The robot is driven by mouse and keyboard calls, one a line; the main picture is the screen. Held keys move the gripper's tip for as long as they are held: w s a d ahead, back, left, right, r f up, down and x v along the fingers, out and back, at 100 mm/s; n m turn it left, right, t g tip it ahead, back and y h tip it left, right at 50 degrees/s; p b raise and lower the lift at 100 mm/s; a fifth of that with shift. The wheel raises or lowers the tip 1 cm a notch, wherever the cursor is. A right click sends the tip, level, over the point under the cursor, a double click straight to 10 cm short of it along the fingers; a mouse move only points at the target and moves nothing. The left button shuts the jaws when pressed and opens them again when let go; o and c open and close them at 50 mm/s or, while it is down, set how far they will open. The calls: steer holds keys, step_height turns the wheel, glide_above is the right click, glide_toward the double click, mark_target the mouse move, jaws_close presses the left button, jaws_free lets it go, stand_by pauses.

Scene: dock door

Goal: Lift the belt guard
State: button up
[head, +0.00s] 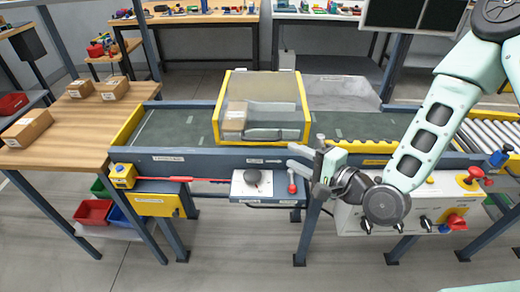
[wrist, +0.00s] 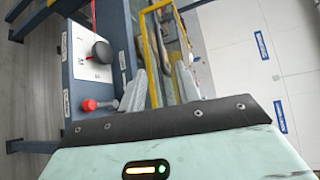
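The belt guard (head: 303,105) is a yellow-framed clear cover over the middle of the conveyor. A grey bar handle (head: 265,134) runs along its front side. A cardboard box shows through the clear panel. My gripper (head: 312,168) is in front of the conveyor, to the right of and lower in the picture than the handle, apart from the guard. In the wrist view my gripper's two grey fingers (wrist: 160,88) stand apart with nothing held between them. The guard's yellow frame (wrist: 152,60) shows beyond them.
A panel with a black knob (head: 253,177) and a red lever (head: 292,188) sits just left of my gripper. A control box (head: 350,218) with knobs and a red button is to the right. A wooden table (head: 60,130) with cartons stands at left.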

mark_target(261, 141)
steer(key=x, duration=1.2)
steer(key=shift+w+a+r+p, duration=0.1)
steer(key=shift+w+a+p, duration=0.15)
steer(key=shift+a+p, duration=0.1)
jaws_close()
